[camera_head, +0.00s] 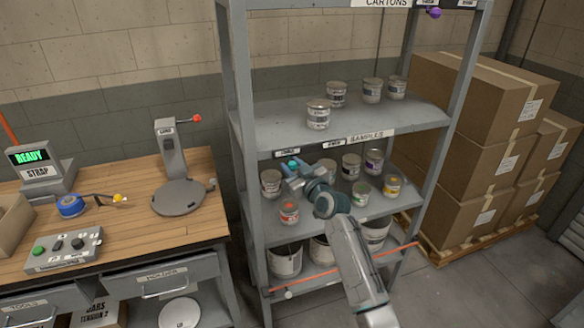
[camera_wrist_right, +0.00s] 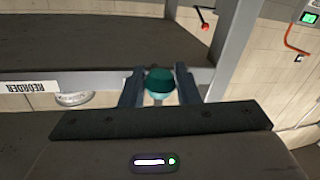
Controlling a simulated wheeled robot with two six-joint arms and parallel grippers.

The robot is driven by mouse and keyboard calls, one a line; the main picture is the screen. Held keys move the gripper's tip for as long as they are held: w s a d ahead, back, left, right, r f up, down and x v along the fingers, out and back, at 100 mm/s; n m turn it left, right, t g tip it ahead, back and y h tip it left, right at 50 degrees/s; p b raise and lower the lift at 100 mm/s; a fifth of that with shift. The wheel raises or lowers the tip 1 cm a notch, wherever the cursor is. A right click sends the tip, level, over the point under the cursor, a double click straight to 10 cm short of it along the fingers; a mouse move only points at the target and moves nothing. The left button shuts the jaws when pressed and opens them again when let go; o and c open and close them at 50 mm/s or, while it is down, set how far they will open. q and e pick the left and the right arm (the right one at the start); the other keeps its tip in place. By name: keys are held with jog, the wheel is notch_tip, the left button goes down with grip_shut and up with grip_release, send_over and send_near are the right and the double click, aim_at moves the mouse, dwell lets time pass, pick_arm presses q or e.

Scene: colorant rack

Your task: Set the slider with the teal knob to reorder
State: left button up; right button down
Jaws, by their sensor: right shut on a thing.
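The teal knob (camera_head: 293,164) is at the front edge of the middle shelf, near the left post of the rack. In the right wrist view the knob (camera_wrist_right: 160,82) sits between the two fingers. My right gripper (camera_head: 293,169) is shut on it, with the arm coming up from the lower right. A small label (camera_head: 287,152) is on the shelf edge just above the knob, and another small label (camera_head: 334,144) is farther right. In the wrist view a label reading REORDER (camera_wrist_right: 28,88) appears upside down, left of and apart from the knob. My left gripper is not in view.
Paint cans (camera_head: 289,212) stand on the shelf below and beside my right gripper. More cans (camera_head: 318,115) stand on the shelf above. An orange bar (camera_head: 400,250) crosses low in front of the rack. A wooden workbench (camera_head: 135,188) is at left, stacked cartons (camera_head: 470,110) at right.

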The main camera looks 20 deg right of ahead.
jog(key=shift+d+f+b, duration=0.15)
jog(key=shift+d+b, duration=0.2)
jog(key=shift+d, duration=0.1)
jog(key=d+b, duration=1.1)
jog(key=d, duration=0.3)
jog(key=shift+w, duration=0.25)
jog(key=shift+d+r, duration=0.1)
jog(key=shift+r, duration=0.1)
jog(key=c, duration=1.4)
grip_release()
jog(key=shift+d, duration=0.2)
jog(key=shift+a, duration=0.1)
